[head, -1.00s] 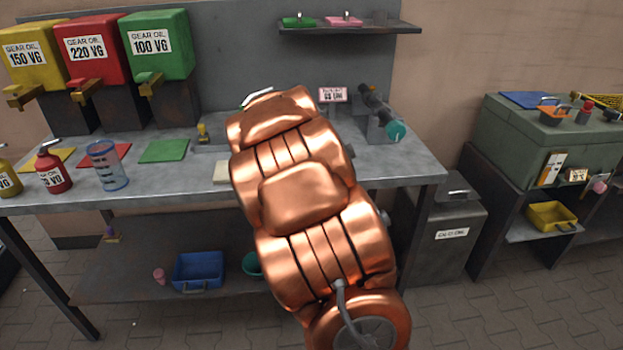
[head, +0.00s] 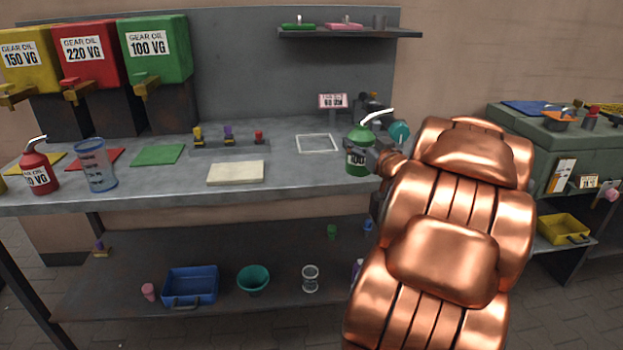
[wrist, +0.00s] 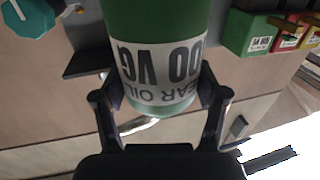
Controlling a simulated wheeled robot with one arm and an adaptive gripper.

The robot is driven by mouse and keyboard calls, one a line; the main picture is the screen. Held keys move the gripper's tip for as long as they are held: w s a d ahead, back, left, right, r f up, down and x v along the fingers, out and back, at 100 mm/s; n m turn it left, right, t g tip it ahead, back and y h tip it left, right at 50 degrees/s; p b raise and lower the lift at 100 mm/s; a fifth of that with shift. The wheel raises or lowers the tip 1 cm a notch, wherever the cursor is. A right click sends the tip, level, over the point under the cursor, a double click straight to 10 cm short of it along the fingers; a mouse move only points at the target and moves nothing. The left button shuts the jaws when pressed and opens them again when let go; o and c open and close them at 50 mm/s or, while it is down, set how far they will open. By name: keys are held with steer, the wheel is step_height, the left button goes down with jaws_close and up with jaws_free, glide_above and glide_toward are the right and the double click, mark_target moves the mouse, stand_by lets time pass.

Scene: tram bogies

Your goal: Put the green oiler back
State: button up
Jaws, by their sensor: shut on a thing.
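The green oiler (head: 357,158), with a pale curved spout and a 100 VG label, is at the right part of the bench in the head view. My gripper (head: 376,160) is shut on its body from the right. In the wrist view the green oiler (wrist: 155,45) sits between both fingers of my gripper (wrist: 163,98), its label upside down. I cannot tell how far its base is above the bench. An empty green mat (head: 158,155) lies on the bench at the left, in front of the green 100 VG tank (head: 155,48).
A red oiler (head: 38,172) and a clear jug (head: 97,168) stand left of the green mat. A cream pad (head: 236,173), a white square outline (head: 317,143) and a rack of small coloured pieces (head: 228,147) lie between mat and gripper. A teal-ended device (head: 399,132) is behind the gripper.

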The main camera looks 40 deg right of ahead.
steer(key=shift+w+a+f+b, duration=0.4)
steer(key=shift+w+f, duration=0.45)
steer(key=shift+w, duration=1.7)
steer(key=shift+w+a+f+b, duration=0.45)
steer(key=shift+w+f, duration=0.4)
steer(key=shift+w, duration=1.65)
steer(key=shift+w+a+f+b, duration=0.4)
steer(key=shift+w+f, duration=0.45)
steer(key=shift+w, duration=1.7)
steer(key=shift+f, duration=0.1)
steer(key=o, duration=1.7)
steer(key=v, duration=1.2)
steer(key=shift+p, duration=0.35)
